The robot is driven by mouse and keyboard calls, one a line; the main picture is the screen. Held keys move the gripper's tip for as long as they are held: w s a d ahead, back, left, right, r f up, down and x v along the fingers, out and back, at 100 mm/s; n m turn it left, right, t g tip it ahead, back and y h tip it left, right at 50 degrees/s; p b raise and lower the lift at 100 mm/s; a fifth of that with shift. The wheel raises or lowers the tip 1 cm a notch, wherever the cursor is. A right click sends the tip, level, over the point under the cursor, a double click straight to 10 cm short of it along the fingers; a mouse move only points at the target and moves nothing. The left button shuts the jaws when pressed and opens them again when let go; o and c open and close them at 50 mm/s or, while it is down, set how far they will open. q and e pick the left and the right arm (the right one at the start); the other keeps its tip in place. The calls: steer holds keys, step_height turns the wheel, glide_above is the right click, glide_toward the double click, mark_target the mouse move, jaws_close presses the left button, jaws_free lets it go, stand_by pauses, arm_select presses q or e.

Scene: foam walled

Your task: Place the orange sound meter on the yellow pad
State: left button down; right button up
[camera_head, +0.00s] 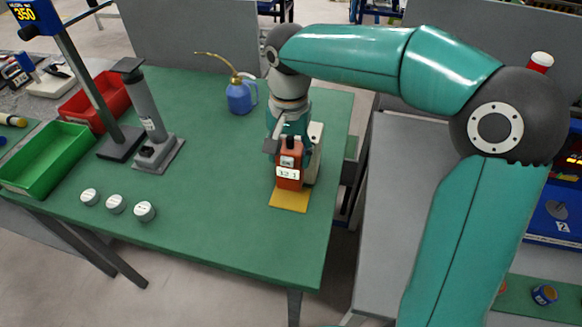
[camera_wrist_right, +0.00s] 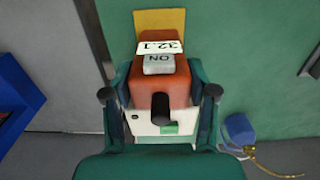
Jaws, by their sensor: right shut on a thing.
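The orange sound meter (camera_head: 289,175), with a "32.1" label and a grey ON button, is upright at the right side of the green table. My right gripper (camera_head: 287,140) is shut on it, with a finger on each side in the wrist view (camera_wrist_right: 160,95). The yellow pad (camera_head: 289,201) lies flat under the meter's lower end, its near part showing. In the wrist view the pad (camera_wrist_right: 158,20) shows beyond the meter (camera_wrist_right: 160,78). I cannot tell whether the meter's base touches the pad. My left gripper is not in view.
A blue oil can (camera_head: 240,97) stands behind, left of my arm. Three white round weights (camera_head: 116,204), a grey stand (camera_head: 155,150), a green bin (camera_head: 45,160) and a red bin (camera_head: 92,105) are at the left. The table's middle is clear. Its right edge is close to the pad.

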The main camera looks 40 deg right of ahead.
mark_target(289, 139)
steer(key=shift+f, duration=2.25)
steer(key=shift+f, duration=0.15)
steer(key=o, duration=1.3)
step_height(289, 139, up, 11)
steer(key=shift+r+p, duration=0.15)
steer(key=shift+p, duration=0.2)
steer(key=shift+r, duration=0.5)
